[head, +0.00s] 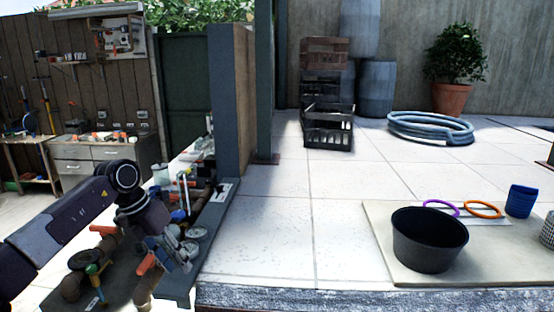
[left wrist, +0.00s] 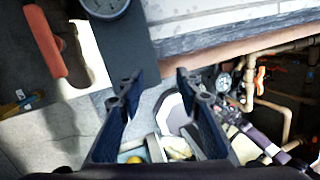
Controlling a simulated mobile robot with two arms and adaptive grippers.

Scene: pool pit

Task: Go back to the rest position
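My left arm comes in from the left in the head view, and its gripper (head: 175,248) hangs over the pit with pipes and valves. In the left wrist view the two fingers of my left gripper (left wrist: 157,88) stand wide apart with nothing held between them. Pale floor and a bucket-like round thing with pale and yellowish items show beyond and below the fingers. My right gripper is not in the head view, and I cannot make it out in the left wrist view.
An orange-handled valve (left wrist: 45,42) and a gauge (left wrist: 104,5) lie near the left gripper. A black bucket (head: 430,240), purple ring (head: 441,208), orange ring (head: 483,209) and blue cup (head: 521,201) stand on a slab at right. The tiled deck between is clear.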

